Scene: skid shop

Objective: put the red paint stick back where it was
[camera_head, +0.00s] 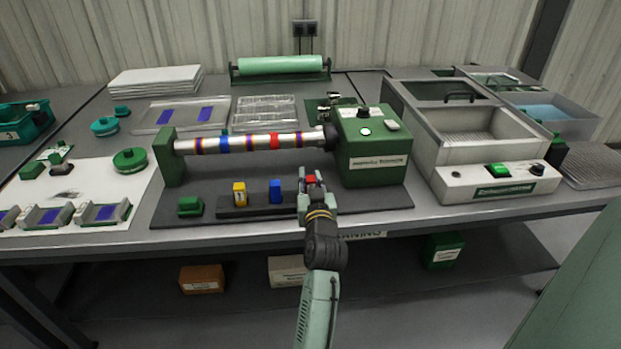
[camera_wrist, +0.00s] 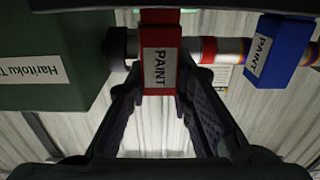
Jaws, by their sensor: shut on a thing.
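The red paint stick (camera_head: 311,180) is in my gripper (camera_head: 314,194), at the right end of the dark rack (camera_head: 257,210). In the wrist view, the red stick (camera_wrist: 160,62) with its "PAINT" label lies between the two fingers of my gripper (camera_wrist: 158,88). Its far end reaches the dark strip at the top of that view; I cannot tell whether it is seated in the rack or just above it. The blue paint stick (camera_head: 275,190) and the yellow paint stick (camera_head: 239,193) stand upright in the rack to its left. The blue stick also shows in the wrist view (camera_wrist: 268,50).
A banded metal roller (camera_head: 250,143) runs behind the rack into a green machine housing (camera_head: 368,150). A green block (camera_head: 190,206) lies left of the rack. A grey basin (camera_head: 480,140) stands at right. The mat's right front part is clear.

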